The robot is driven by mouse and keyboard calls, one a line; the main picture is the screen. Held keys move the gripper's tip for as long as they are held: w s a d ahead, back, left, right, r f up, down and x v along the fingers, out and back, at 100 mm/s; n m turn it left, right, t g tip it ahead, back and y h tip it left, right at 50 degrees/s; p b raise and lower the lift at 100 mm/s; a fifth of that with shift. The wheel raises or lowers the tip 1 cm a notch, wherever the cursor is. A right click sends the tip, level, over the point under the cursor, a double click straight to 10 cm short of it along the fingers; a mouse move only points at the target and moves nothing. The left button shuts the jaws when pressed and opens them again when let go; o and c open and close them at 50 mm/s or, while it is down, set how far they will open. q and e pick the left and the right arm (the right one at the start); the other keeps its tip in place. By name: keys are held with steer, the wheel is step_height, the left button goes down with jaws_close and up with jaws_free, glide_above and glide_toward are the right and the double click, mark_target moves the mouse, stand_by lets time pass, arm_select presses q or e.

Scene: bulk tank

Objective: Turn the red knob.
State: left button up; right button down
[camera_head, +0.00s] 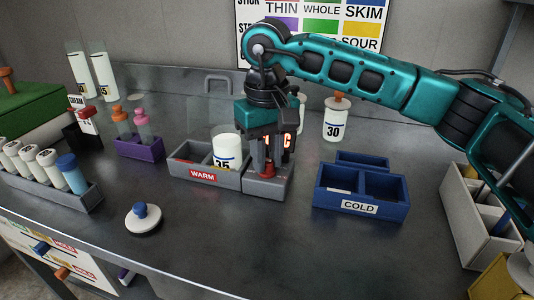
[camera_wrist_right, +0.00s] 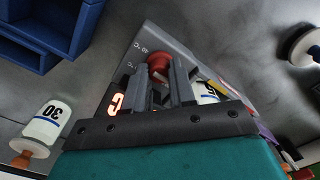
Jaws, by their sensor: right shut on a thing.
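The red knob (camera_head: 267,169) sits on the sloped front of a grey control unit (camera_head: 266,188) at the right end of the WARM box. My right gripper (camera_head: 268,160) points down over the unit with its fingers at the knob. In the right wrist view the knob (camera_wrist_right: 159,62) shows at the fingertips, and the gripper (camera_wrist_right: 160,82) is shut on it. The fingers hide part of the knob. Lit orange characters show on the unit behind the fingers. My left gripper is in neither view.
The grey WARM box (camera_head: 203,176) holds a white bottle marked 35 (camera_head: 227,151). The blue COLD box (camera_head: 361,190) stands to the right, with a bottle marked 30 (camera_head: 336,120) behind it. A white lid with a blue knob (camera_head: 143,220) lies front left. The front middle counter is clear.

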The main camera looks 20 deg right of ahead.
mark_target(267, 161)
steer(key=c, duration=0.9)
jaws_free()
steer(key=shift+c, duration=0.2)
step_height(267, 161, up, 13)
steer(key=p, duration=0.2)
